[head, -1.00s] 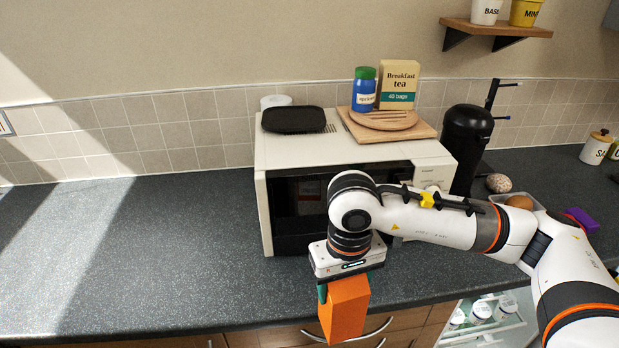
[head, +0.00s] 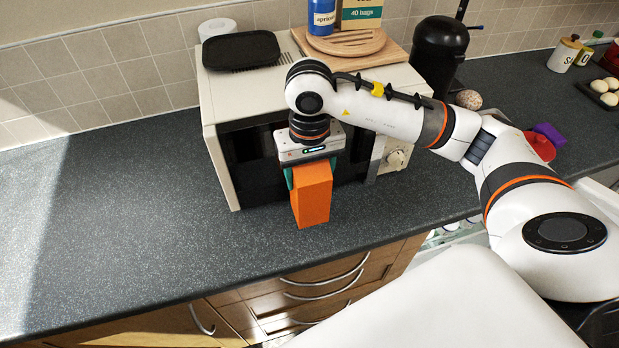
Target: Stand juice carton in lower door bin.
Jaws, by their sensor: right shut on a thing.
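An orange juice carton (head: 313,203) hangs upright in my right gripper (head: 311,170), whose teal fingers are shut on its upper part. It is in front of the microwave, over the front part of the counter; whether it touches the counter I cannot tell. Part of an open white compartment with several pale jars (head: 450,230) shows below the counter edge, right of the carton. My right arm and a large white surface hide most of that area. I cannot make out the lower door bin. My left gripper is out of view.
The microwave (head: 222,165) stands behind the carton, with a black tray (head: 241,49) and a round wooden board (head: 358,42) on top. A black dispenser (head: 437,55) is to its right. The counter (head: 110,215) is clear on the left. Drawer handles (head: 325,277) stick out below.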

